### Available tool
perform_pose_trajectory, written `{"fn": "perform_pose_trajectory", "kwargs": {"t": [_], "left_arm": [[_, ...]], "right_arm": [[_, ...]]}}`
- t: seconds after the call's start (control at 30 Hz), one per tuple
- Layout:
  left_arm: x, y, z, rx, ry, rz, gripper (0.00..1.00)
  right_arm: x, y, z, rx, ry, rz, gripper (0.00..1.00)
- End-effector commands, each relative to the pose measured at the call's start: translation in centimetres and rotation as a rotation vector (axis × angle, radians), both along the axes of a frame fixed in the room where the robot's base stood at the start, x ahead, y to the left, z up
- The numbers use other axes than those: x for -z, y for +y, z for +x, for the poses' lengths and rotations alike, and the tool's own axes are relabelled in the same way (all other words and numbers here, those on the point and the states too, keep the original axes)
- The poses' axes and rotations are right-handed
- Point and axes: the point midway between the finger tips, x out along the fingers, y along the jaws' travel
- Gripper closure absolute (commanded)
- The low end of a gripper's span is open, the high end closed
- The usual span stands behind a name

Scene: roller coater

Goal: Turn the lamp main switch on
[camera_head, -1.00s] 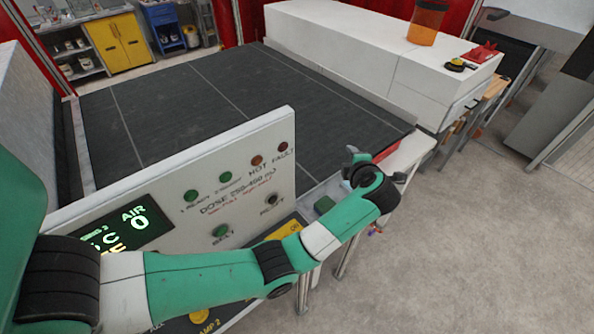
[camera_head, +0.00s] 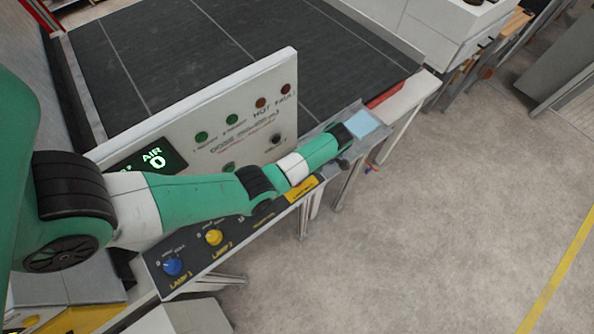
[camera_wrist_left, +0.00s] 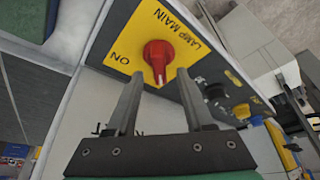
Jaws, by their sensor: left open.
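The lamp main switch is a red rotary knob (camera_wrist_left: 158,54) on a yellow plate (camera_wrist_left: 132,38) marked LAMP MAIN and ON, seen in the left wrist view. My left gripper (camera_wrist_left: 159,74) is open, with its two fingers pointing at the knob and the knob lined up between the tips. I cannot tell whether the fingers touch it. In the head view part of a yellow plate (camera_head: 302,188) shows beside my left arm, but the knob and gripper fingers are hidden. My right gripper is not in view.
A blue LAMP 1 knob (camera_head: 172,266) and a yellow LAMP 2 knob (camera_head: 214,237) sit on the dark lower panel. The upright white panel (camera_head: 245,120) with indicator lamps stands behind my arm. A light blue pad (camera_head: 366,124) lies past my wrist. Open floor is at the right.

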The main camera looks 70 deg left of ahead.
Motion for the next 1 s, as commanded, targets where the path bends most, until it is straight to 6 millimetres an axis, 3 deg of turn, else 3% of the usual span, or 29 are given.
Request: {"fn": "perform_pose_trajectory", "kwargs": {"t": [0.2, 0.47, 0.77, 1.0], "left_arm": [[2.4, 0.5, -0.9, -0.001, 0.0, 0.0, 0.47], [2.6, 0.5, -1.0, -0.001, -0.001, 0.001, 0.47], [2.6, 0.5, -1.0, -0.001, -0.001, 0.001, 0.98], [2.6, 0.5, -1.0, 0.0, -0.002, 0.002, 1.0]], "right_arm": [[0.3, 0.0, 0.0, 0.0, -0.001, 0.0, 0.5], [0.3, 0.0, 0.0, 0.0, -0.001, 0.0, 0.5], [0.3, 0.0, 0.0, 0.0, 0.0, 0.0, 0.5], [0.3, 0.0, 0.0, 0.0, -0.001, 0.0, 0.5]]}}
